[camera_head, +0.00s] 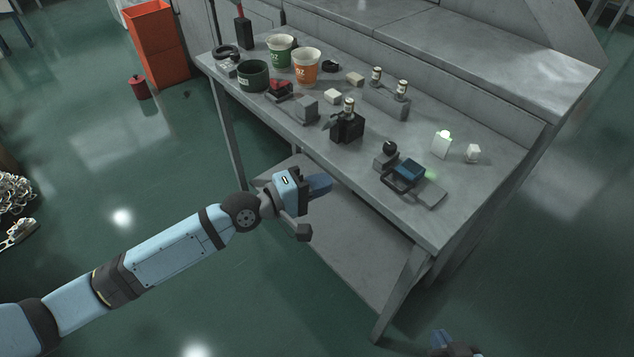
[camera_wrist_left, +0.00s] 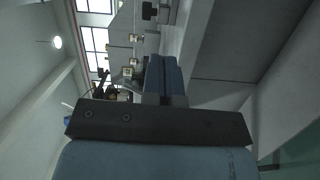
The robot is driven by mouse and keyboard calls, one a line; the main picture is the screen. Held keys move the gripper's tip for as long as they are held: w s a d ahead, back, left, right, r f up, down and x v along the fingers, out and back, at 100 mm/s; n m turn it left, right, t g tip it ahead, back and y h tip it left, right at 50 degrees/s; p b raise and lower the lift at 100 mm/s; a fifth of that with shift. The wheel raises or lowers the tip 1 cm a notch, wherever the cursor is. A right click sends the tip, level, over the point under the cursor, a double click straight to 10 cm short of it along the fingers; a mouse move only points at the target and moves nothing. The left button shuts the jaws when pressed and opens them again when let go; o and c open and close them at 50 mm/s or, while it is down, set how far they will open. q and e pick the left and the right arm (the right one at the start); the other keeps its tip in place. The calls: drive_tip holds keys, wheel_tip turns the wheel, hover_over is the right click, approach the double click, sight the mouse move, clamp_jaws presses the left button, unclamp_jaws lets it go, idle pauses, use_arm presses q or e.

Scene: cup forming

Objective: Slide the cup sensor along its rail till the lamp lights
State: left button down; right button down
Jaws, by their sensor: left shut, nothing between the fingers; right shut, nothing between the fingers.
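A blue-topped block (camera_head: 409,169) on a dark base sits near the table's front right edge; I take it for the cup sensor, but its rail cannot be made out clearly. A green glow (camera_head: 431,174) shows on the table just right of it; the lamp itself is not distinct. My left gripper (camera_head: 320,186) is shut and empty, in front of the table's front edge, left of the block and apart from it. Its blue fingers also show in the left wrist view (camera_wrist_left: 165,76). My right gripper (camera_head: 440,340) is shut and partly cut off at the bottom edge.
On the table (camera_head: 330,172) stand a green cup (camera_head: 280,52), an orange cup (camera_head: 306,68), a black block (camera_head: 347,127), a round black knob (camera_head: 390,147) and a white container (camera_head: 441,144). A lower shelf (camera_head: 350,240) lies beneath.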

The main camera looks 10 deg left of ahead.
sight(366, 188)
use_arm(q)
drive_tip(key=x, duration=0.6)
drive_tip(key=d, duration=0.3)
drive_tip(key=shift+d+p, duration=0.15)
drive_tip(key=shift+p, duration=0.2)
drive_tip(key=shift+d, duration=0.25)
drive_tip(key=shift+d+f, duration=0.15)
drive_tip(key=shift+d, duration=0.05)
